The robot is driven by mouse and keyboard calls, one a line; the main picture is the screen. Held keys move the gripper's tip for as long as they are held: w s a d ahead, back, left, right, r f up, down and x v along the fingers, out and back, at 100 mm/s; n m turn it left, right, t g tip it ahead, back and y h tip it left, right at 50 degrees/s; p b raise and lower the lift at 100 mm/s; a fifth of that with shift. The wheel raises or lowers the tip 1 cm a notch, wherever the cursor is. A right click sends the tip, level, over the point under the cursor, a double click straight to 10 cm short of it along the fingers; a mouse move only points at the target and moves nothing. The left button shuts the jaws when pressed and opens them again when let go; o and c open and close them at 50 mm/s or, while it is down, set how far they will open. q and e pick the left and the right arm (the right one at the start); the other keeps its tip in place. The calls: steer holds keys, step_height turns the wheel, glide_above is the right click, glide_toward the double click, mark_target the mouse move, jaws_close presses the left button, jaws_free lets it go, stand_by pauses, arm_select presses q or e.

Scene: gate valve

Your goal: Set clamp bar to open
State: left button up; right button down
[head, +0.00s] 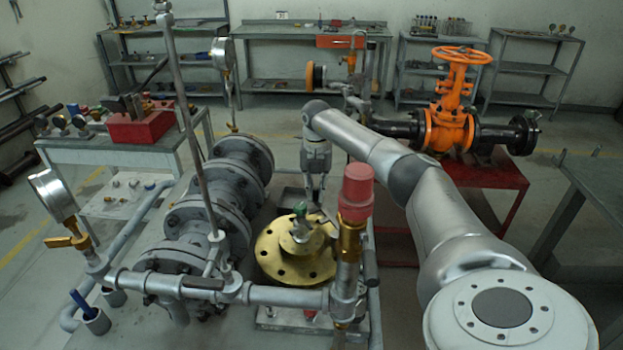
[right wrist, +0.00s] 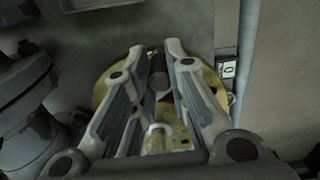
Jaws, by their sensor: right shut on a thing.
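My right gripper (head: 316,190) reaches down over the brass-yellow flange (head: 276,266); its fingers show large in the right wrist view (right wrist: 157,58). It is shut on a grey, bar-like part (right wrist: 158,82) between the fingers, which looks like the clamp bar. The fingers hide most of this part, so its exact angle cannot be told. The yellow flange also shows behind the fingers in the right wrist view (right wrist: 104,92). A green knob (head: 300,209) stands on top of the flange. My left gripper is not in view.
A red-capped brass fitting (head: 356,195) stands just right of the flange. Grey pipework (head: 270,294) runs in front, and a grey flanged valve body (head: 205,213) stands to the left. An orange gate valve (head: 450,122) sits on a red stand (head: 490,172) behind my right arm.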

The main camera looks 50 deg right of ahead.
steer(key=shift+f, duration=0.1)
stand_by(0.3)
steer(key=c, duration=1.4)
jaws_free()
steer(key=shift+s, duration=0.1)
steer(key=shift+o, duration=0.2)
step_height(320, 180, up, 12)
